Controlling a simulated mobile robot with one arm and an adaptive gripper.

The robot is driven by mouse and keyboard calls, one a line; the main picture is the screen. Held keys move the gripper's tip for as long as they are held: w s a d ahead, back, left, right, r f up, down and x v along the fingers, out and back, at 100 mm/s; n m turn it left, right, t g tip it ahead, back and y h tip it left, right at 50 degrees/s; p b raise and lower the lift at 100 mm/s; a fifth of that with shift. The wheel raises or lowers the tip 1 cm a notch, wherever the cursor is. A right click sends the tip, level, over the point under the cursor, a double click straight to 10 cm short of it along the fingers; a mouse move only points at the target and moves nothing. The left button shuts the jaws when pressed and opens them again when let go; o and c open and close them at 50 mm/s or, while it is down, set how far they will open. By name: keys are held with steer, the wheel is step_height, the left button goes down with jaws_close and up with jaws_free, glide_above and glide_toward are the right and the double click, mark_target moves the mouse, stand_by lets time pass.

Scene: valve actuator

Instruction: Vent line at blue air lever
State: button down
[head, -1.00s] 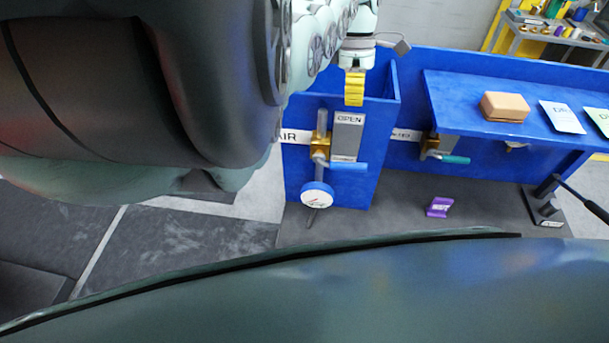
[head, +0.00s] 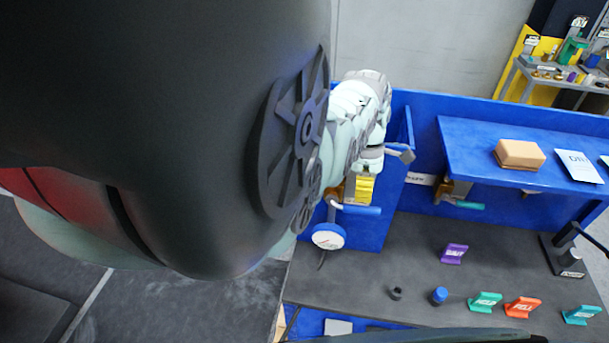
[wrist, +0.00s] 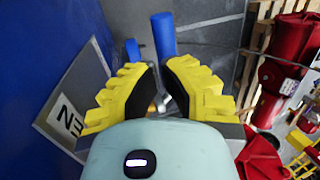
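The blue air lever (head: 362,210) sticks out to the right from its valve on the blue panel, above a round white-faced gauge (head: 328,237). In the wrist view the blue lever (wrist: 163,35) shows just beyond my fingertips, with another blue part to its left. My gripper (wrist: 152,80) has two yellow ridged fingers spread apart, with metal valve parts visible through the gap. In the head view my gripper (head: 362,188) is just above the lever; contact cannot be told. My arm hides the AIR label and most of the OPEN plate; part of a plate (wrist: 75,105) shows at left in the wrist view.
A second valve with a teal lever (head: 463,204) is to the right under the blue shelf (head: 470,150), which carries a tan box (head: 519,154). The blue panel stands close left of my fingers.

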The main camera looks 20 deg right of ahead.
steer(key=shift+x, duration=0.8)
steer(key=shift+f, duration=0.15)
steer(key=shift+f+b, duration=0.55)
steer(key=shift+f, duration=0.1)
